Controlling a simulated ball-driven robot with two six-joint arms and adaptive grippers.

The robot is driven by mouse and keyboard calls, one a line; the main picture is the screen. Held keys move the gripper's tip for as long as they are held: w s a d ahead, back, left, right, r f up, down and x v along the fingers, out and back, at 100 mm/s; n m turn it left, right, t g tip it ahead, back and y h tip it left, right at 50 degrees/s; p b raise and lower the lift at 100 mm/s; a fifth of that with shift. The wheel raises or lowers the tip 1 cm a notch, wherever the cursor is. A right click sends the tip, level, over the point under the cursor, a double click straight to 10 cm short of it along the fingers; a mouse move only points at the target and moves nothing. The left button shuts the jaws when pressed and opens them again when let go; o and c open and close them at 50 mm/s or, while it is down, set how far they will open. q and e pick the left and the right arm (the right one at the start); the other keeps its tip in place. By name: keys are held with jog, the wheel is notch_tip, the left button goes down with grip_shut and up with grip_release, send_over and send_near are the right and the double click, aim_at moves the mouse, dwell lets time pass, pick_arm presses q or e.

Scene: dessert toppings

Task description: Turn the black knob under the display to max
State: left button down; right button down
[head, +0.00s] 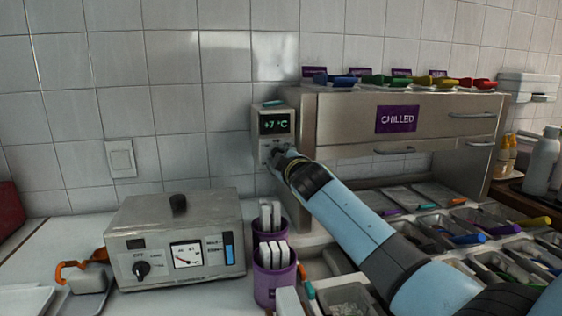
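A small grey control box (257,133) is fixed at the left side of the chilled cabinet, and its display (274,123) reads +7 °C in green. My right arm reaches in from the lower right. My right gripper (277,155) is at the lower front of this box, just under the display. The black knob there is hidden behind the gripper or cannot be told apart from it. The fingers are small and dark, so I cannot tell whether they are open, shut or holding the knob. My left gripper is not in view.
A metal device (187,217) with its own black knob (142,269) and a dial meter stands on the counter at left. Purple cups (273,285) with white items stand beside it. Topping trays (440,230) lie under my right arm. Coloured scoops (425,81) lie atop the cabinet (345,120).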

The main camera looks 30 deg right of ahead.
jog(key=shift+f, duration=0.15)
dwell(0.4)
jog(key=c, duration=1)
grip_release()
jog(key=shift+o, duration=0.2)
jog(key=f+v, duration=0.1)
jog(key=v, duration=1.1)
jog(key=shift+r, duration=0.5)
